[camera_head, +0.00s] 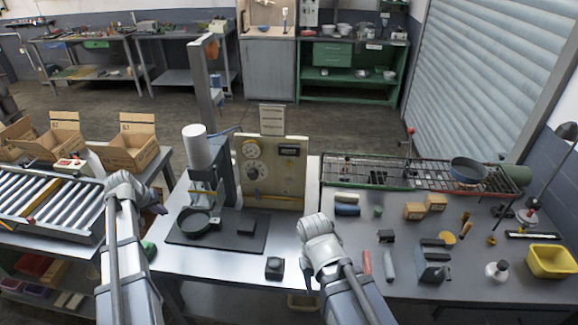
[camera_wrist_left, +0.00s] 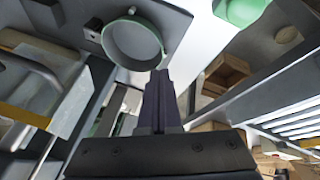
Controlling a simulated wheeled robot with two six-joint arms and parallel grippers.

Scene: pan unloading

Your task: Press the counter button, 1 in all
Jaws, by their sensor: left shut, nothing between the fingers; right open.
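I cannot tell for sure which thing is the counter button. A small pale box with a red part (camera_head: 72,166) stands at the back of the roller conveyor, left of my left gripper. A small black block (camera_head: 274,267) lies near the front edge of the middle table. My left gripper (camera_head: 154,205) is shut and empty, over the left edge of that table. In the left wrist view its closed fingers (camera_wrist_left: 160,95) point toward the pan (camera_wrist_left: 133,42), apart from it. My right gripper (camera_head: 304,264) is open, its fingers mostly hidden below the wrist, right of the black block.
The dark pan (camera_head: 195,221) sits on a black base plate (camera_head: 215,240) under an upright press (camera_head: 222,175). A panel with dials (camera_head: 271,175) stands behind. Roller conveyor (camera_head: 45,205) is left; a wire rack (camera_head: 400,172) and loose tools are right. The middle table's front is mostly clear.

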